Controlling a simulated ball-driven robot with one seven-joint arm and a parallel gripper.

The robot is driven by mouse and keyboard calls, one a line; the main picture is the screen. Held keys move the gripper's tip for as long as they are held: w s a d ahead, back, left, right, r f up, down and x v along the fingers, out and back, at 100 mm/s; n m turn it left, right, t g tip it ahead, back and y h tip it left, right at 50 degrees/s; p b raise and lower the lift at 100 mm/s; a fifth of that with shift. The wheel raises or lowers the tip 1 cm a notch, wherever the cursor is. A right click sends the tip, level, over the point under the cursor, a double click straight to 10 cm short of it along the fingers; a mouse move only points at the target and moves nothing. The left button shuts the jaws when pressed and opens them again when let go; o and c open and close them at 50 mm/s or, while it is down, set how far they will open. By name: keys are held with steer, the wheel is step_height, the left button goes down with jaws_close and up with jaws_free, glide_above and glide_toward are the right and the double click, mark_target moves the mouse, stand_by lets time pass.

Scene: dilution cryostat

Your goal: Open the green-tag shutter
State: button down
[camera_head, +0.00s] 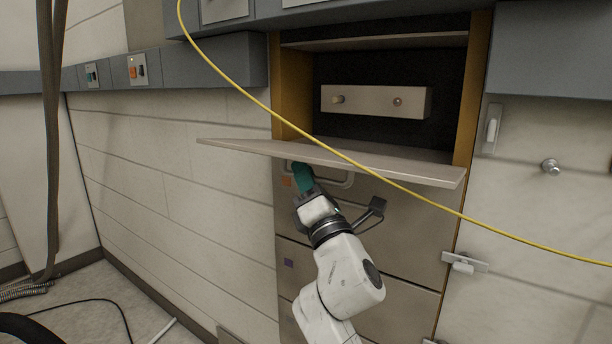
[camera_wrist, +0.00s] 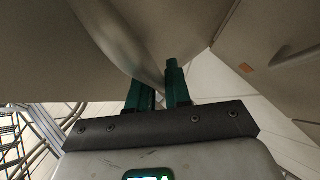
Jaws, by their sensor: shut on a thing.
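A beige shutter panel (camera_head: 350,163) stands swung out and nearly level below an open bay in the head view. No green tag shows; the panel's outer face is turned down, away from the head camera. My gripper (camera_head: 302,178), with dark green fingers, is under the panel's left half. In the wrist view my gripper (camera_wrist: 160,85) has its fingers closed on a rounded grey handle bar (camera_wrist: 140,50) on the panel's underside. The fingertips are partly hidden by the bar.
Inside the bay is a beige block (camera_head: 375,101) with two knobs. Below is a closed panel with an orange tag (camera_head: 287,182), then one with a purple tag (camera_head: 289,263). A yellow cable (camera_head: 262,104) crosses the head view in front. Floor at left is partly clear.

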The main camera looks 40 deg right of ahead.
steer(key=shift+f+b, duration=0.45)
steer(key=shift+f, duration=0.3)
steer(key=c, duration=1.2)
jaws_free()
steer(key=shift+a, duration=0.1)
steer(key=v, duration=0.7)
steer(key=b+v, duration=0.1)
steer(key=v, duration=0.3)
steer(key=shift+w+d+f, duration=0.1)
steer(key=shift+d, duration=0.2)
